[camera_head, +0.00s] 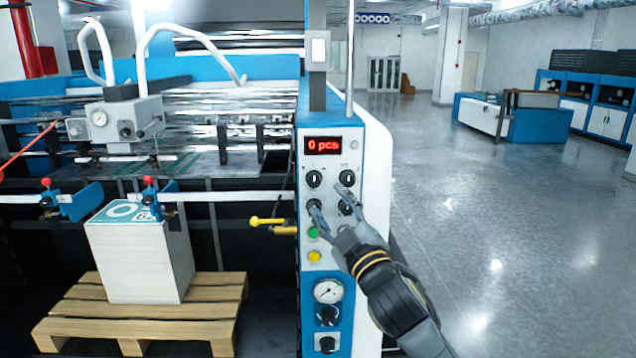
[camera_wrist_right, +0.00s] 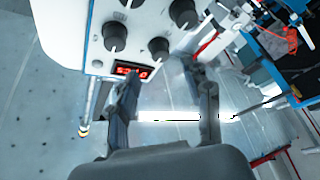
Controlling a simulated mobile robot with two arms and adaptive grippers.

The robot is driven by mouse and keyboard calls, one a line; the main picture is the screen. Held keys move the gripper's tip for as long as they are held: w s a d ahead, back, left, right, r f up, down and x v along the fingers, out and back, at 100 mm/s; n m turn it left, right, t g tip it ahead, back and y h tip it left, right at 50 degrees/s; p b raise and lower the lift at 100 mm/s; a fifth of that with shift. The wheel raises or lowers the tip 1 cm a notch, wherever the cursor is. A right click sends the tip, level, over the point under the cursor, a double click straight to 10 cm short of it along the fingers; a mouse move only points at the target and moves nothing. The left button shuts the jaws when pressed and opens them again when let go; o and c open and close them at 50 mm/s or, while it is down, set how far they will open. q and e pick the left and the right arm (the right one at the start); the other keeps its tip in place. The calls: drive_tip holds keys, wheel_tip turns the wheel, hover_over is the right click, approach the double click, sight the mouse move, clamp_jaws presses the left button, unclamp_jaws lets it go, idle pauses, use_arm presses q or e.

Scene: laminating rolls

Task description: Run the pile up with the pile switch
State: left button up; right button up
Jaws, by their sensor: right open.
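The pile (camera_head: 140,252) is a white block-like stack with a teal printed top, standing upright on a wooden pallet (camera_head: 170,310) at the left. The blue and white control panel (camera_head: 326,155) carries a red display reading "0 pcs" and several black rotary knobs. Which knob is the pile switch cannot be read. My right gripper (camera_head: 329,201) is open at the panel, its fingertips spread in front of the lower knobs and partly covering them. In the right wrist view, the open fingers (camera_wrist_right: 165,75) have nothing between them, with knobs (camera_wrist_right: 158,47) beyond. My left gripper is not in view.
Below the knobs are a green button (camera_head: 312,232), a yellow button (camera_head: 314,256) and a pressure gauge (camera_head: 328,291). A yellow-knobbed lever (camera_head: 262,221) sticks out left of the panel. The floor (camera_head: 500,220) at the right is clear.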

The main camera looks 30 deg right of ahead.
sight(316, 183)
drive_tip(key=p+x, duration=0.1)
drive_tip(key=x, duration=0.3)
drive_tip(key=shift+w+r+p, duration=0.25)
drive_tip(key=shift+w+p, duration=0.05)
drive_tip(key=shift+w, duration=0.05)
drive_tip(key=shift+w+d, duration=0.2)
drive_tip(key=shift+w, duration=0.6)
clamp_jaws()
